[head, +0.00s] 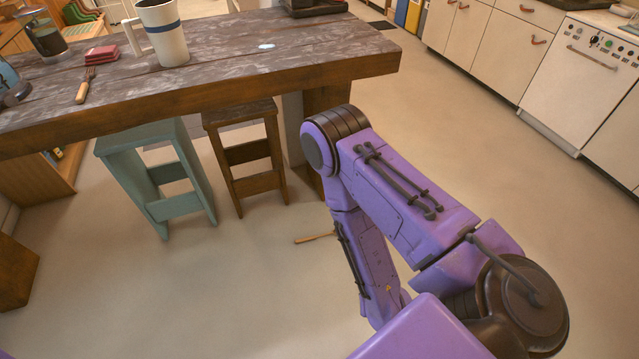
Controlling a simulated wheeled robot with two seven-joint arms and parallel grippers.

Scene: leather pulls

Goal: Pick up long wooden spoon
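A thin light-brown wooden stick (313,239), which looks like the long wooden spoon, lies on the floor just right of the brown stool. Its right end meets the edge of my purple arm in the picture, so part of it may be hidden. I cannot make out a spoon bowl. My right arm comes in from the lower right, bends at the elbow by the table corner and runs down again. Its gripper is not in view. My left gripper is not in view either.
White cabinets (500,50) line the right. Open floor lies left and right.

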